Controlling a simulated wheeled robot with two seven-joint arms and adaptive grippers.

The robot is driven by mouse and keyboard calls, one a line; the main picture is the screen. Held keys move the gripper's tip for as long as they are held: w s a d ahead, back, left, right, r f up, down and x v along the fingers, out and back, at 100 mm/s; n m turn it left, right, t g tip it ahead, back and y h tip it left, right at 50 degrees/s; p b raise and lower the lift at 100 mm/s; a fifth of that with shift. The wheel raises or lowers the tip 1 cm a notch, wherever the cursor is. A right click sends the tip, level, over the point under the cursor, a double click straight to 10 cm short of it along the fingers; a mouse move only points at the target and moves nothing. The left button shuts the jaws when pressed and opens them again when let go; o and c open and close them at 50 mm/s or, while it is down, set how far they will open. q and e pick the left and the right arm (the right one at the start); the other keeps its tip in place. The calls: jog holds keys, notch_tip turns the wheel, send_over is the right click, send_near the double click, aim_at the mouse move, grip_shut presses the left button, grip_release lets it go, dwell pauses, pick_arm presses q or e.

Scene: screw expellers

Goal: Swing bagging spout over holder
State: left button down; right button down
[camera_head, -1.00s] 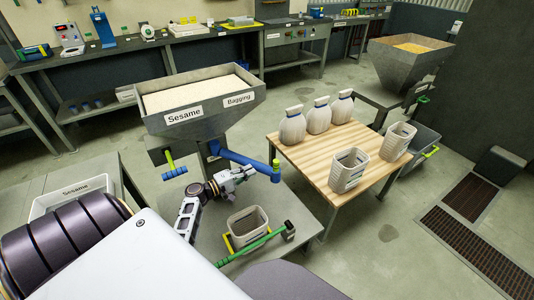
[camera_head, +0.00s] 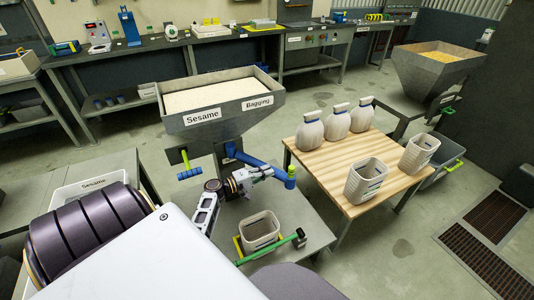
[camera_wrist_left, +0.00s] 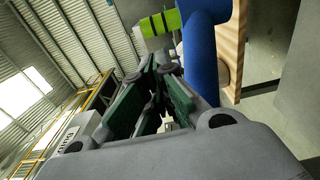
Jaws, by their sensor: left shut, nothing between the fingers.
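The bagging spout is a blue pipe (camera_head: 258,163) under the Sesame Bagging hopper (camera_head: 222,122), ending in a blue and green upright tip (camera_head: 290,177). The holder, with a yellow base edge (camera_head: 239,247) and a green bar (camera_head: 270,248), stands on the grey table in front, with a beige bin (camera_head: 261,230) in it. The spout tip is behind and right of the bin. My left gripper (camera_head: 268,172) is shut and empty, close beside the spout's near side.
A wooden table (camera_head: 325,180) to the right carries white bags (camera_head: 336,121) and beige bins (camera_head: 366,182). A blue-gripped handle (camera_head: 189,172) hangs below the hopper. A Sesame crate (camera_head: 68,193) is at the left. Another hopper (camera_head: 436,68) stands at the back right.

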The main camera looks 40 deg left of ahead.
aim_at(279, 171)
pick_arm(q)
jog(key=x, duration=0.6)
jog(key=shift+w, duration=0.1)
jog(key=shift+w+d, duration=0.25)
jog(key=shift+w, duration=0.4)
jog(key=shift+w+d, duration=0.15)
jog(key=shift+w, duration=0.2)
pick_arm(e)
jog(key=shift+a+r, duration=0.15)
jog(key=shift+r, duration=0.1)
jog(key=shift+s+f, duration=0.1)
jog(key=shift+s, duration=0.1)
